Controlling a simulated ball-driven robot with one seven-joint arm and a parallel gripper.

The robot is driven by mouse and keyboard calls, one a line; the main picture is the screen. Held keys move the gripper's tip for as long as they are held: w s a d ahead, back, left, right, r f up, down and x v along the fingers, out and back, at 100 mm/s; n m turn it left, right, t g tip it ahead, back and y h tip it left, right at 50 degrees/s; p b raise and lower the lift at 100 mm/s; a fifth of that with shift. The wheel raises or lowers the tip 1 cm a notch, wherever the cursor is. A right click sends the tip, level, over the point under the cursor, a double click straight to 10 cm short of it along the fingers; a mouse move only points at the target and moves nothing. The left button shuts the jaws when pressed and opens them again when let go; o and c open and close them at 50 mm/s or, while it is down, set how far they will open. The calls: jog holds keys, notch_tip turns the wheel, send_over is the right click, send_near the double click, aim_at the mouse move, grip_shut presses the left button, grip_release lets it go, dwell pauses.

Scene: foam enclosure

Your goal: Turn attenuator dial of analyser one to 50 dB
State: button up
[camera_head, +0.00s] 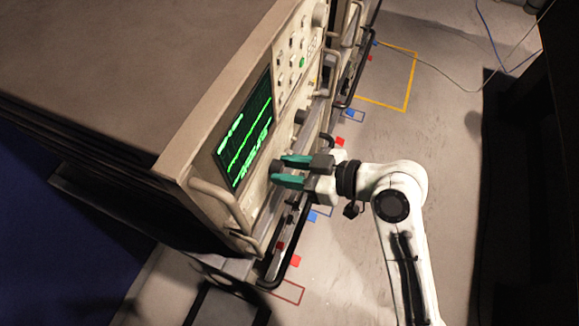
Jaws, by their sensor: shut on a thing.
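The analyser (200,142) is a beige boxed instrument in the middle of the head view, seen tilted, with a lit green-trace screen (245,130) on its front panel. My gripper (276,172) is at the lower part of that panel, just right of the screen's lower edge. Its two green fingers are shut around a dark knob (277,165), which looks like a dial. The fingers hide most of the knob, and its scale and setting cannot be read. Another dark knob (300,116) shows further along the panel, clear of the fingers.
A beige handle (222,196) sticks out at the panel's near corner. Dark rails (273,262) run along the front below. A second instrument (345,30) stands beyond. The floor to the right is open, with yellow tape (408,85) and loose cables (450,75).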

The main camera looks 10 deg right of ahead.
jog(key=shift+p, duration=0.3)
jog(key=m+p, duration=0.1)
jog(key=m+g+y+p, duration=0.1)
jog(key=shift+w+d+r+m+p, duration=0.1)
jog(key=shift+w+m+p, duration=0.05)
jog(key=shift+m+p, duration=0.2)
jog(key=shift+f+m+g+y+p, duration=0.2)
jog(key=shift+m+g+y+p, duration=0.65)
jog(key=shift+m, duration=0.5)
jog(key=o, duration=1)
jog(key=shift+o, duration=0.2)
jog(key=shift+d, duration=0.1)
jog(key=b+v, duration=0.1)
jog(key=v, duration=0.9)
jog(key=shift+d+b, duration=0.3)
jog(key=shift+b, duration=0.05)
